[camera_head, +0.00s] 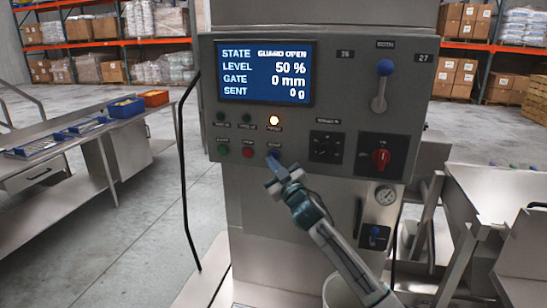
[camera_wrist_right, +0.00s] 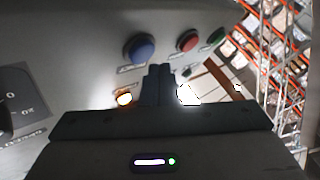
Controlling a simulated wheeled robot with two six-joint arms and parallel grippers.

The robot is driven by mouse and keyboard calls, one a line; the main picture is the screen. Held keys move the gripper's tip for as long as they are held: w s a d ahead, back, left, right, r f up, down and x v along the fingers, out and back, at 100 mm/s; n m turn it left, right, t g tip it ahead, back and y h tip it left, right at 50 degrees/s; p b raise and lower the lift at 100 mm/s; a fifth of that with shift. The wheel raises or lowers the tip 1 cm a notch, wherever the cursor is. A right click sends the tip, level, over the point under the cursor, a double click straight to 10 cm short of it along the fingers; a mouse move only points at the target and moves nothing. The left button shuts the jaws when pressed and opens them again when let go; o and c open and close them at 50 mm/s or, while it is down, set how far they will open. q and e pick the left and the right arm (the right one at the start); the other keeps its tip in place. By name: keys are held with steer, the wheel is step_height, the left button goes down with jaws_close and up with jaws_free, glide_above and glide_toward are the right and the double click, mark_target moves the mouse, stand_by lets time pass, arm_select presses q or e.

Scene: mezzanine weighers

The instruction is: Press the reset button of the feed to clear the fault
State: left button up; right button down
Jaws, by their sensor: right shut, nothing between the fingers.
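The grey control panel (camera_head: 350,90) faces me. Its screen (camera_head: 264,73) reads state GUARD OPEN, level 50 %, gate 0 mm, sent 0 g. An amber lamp (camera_head: 274,120) is lit above the blue button (camera_head: 273,153), whose label is too small to read surely. The blue button also shows in the right wrist view (camera_wrist_right: 139,47), with the red button (camera_wrist_right: 187,41) and green button (camera_wrist_right: 216,37) beside it. My right gripper (camera_head: 277,163) is shut and empty, its tips close to the blue button. I cannot tell whether they touch it. My left gripper is out of view.
A gauge (camera_head: 386,196) is below. A steel table (camera_head: 85,160) stands left, and open floor lies between.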

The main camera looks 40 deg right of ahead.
steer(key=shift+w+d, duration=0.1)
stand_by(0.3)
steer(key=shift+w+d, duration=0.2)
steer(key=shift+d, duration=0.05)
steer(key=shift+w+d, duration=0.25)
steer(key=shift+d, duration=0.05)
stand_by(0.8)
steer(key=shift+a, duration=0.1)
steer(key=shift+s+a, duration=0.55)
stand_by(0.3)
steer(key=s+a, duration=0.3)
steer(key=shift+s+a+b, duration=0.1)
steer(key=shift+a+b, duration=0.3)
